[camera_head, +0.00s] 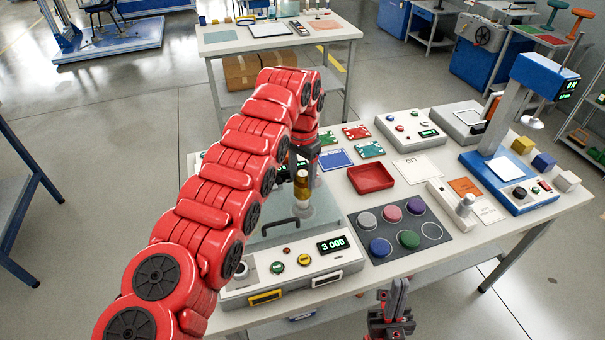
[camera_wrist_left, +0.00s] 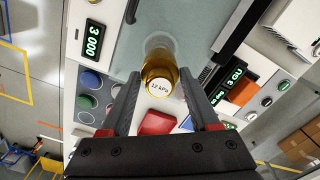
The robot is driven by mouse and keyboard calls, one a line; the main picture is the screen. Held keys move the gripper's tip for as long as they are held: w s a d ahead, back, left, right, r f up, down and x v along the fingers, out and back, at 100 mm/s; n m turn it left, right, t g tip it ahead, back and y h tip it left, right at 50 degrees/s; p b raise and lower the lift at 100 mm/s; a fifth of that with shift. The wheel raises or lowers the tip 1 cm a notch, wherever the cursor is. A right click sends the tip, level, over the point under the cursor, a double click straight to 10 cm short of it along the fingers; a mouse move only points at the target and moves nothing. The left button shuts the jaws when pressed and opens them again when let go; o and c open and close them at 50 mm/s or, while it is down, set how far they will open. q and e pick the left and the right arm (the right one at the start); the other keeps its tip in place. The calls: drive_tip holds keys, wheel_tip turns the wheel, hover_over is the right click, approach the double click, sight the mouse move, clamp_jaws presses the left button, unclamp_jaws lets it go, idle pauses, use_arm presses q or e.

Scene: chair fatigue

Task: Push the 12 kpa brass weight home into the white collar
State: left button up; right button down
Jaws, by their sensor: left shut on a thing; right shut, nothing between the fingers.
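The brass weight (camera_head: 302,188) stands upright under my left gripper (camera_head: 302,168), over the glass-topped machine (camera_head: 328,208). In the left wrist view the gold weight (camera_wrist_left: 159,68) shows its round white "12 kPa" end, between the two fingers of my left gripper (camera_wrist_left: 160,84). The left gripper is shut on it. A pale ring, seemingly the white collar (camera_wrist_left: 158,39), shows at the far end of the weight; how deep the weight sits in it is hidden. My right gripper (camera_head: 391,298) is shut and empty at the table's front edge.
The machine's front panel has buttons and a display (camera_head: 331,244) reading "3 000". A dark mat (camera_head: 400,226) with coloured discs and a red tray (camera_head: 370,178) lie to the right. A blue press (camera_head: 505,160) stands further right. My red left arm covers the machine's left side.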

use_arm(q)
drive_tip(key=shift+f+b, duration=0.5)
drive_tip(key=shift+f, duration=0.25)
drive_tip(key=o, duration=1.4)
drive_tip(key=shift+c, duration=0.2)
drive_tip(key=shift+r, duration=0.6)
wheel_tip(320, 180, up, 5)
drive_tip(key=shift+d+p, duration=0.15)
drive_tip(key=shift+p, duration=0.55)
wheel_tip(320, 180, up, 11)
drive_tip(key=p, duration=1.1)
drive_tip(key=shift+r, duration=0.15)
